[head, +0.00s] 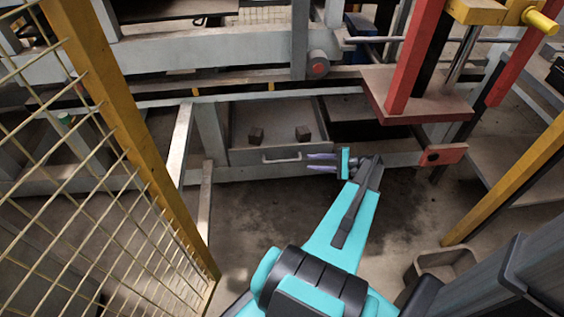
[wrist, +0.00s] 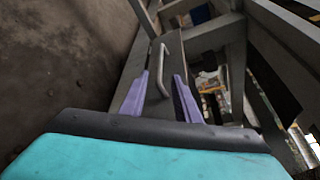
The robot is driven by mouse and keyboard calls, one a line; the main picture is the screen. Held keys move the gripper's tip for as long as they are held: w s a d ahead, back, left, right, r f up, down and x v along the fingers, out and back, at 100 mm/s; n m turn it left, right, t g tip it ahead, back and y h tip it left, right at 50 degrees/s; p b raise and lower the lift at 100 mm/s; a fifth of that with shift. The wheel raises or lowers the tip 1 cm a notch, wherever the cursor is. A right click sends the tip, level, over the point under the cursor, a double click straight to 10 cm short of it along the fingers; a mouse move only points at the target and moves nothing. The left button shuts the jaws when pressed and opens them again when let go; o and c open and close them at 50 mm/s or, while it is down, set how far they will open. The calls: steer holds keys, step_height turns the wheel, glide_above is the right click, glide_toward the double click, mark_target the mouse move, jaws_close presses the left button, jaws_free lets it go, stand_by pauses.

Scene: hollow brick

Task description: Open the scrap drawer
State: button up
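The scrap drawer (head: 244,156) is a grey metal drawer under the machine's bench in the head view, with its inside visible from above.
A yellow-framed mesh fence (head: 110,110) stands on the left. A red-posted press (head: 405,80) stands to the right of the drawer, with a yellow post (head: 505,190) beyond. A small open bin (head: 440,265) is on the floor at right. The stained floor before the drawer is clear.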

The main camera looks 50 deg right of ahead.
mark_target(283, 161)
steer(key=shift+w+a, duration=0.1)
steer(key=shift+b+x, duration=0.8)
steer(key=shift+x, duration=6.1)
steer(key=shift+a+f, duration=0.1)
